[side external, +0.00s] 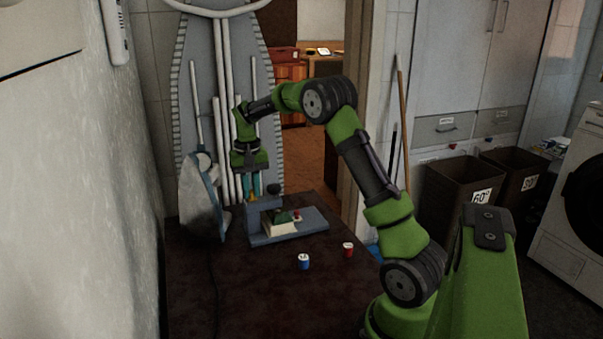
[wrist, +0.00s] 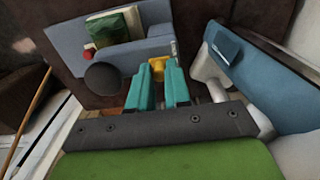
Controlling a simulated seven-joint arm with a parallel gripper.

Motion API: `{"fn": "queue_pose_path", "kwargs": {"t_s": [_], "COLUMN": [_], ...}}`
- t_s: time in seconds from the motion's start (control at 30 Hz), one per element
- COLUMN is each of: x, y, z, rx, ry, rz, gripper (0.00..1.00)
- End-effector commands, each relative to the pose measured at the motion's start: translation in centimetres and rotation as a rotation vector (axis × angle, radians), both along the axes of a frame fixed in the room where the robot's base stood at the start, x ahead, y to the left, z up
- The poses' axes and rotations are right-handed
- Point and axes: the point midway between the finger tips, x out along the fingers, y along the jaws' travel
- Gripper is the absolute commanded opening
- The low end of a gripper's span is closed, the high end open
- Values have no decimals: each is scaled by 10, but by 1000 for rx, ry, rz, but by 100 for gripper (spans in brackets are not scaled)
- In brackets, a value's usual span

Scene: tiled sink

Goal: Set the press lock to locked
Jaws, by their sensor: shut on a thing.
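The blue-grey press (side external: 318,222) stands on the dark table, its upright post at the left end of its base. It also fills the upper part of the wrist view (wrist: 75,32). A black ball knob (side external: 273,189) sits at the top of the press and shows large in the wrist view (wrist: 103,77). A small yellow lock piece (wrist: 157,66) is on the side of the press. My gripper (wrist: 158,84) has its teal fingers shut on this yellow piece, pointing down beside the knob. The fingers partly hide the piece, so its exact setting cannot be told.
A cream block with green on it (side external: 280,226) lies in the press. A blue-and-white object (side external: 201,185) stands close left of my gripper.

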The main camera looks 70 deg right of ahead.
Motion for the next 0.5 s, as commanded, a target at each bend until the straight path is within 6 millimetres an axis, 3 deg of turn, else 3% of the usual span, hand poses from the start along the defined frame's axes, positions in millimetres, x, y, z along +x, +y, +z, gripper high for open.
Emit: {"fn": "queue_pose_path", "kwargs": {"t_s": [0.2,0.47,0.5], "x": [-13,-14,-14], "y": [14,14,14], "z": [1,1,1], "rx": [1,2,2], "ry": [-1,1,1], "rz": [1,-3,-3], "gripper": [0,0,19]}}
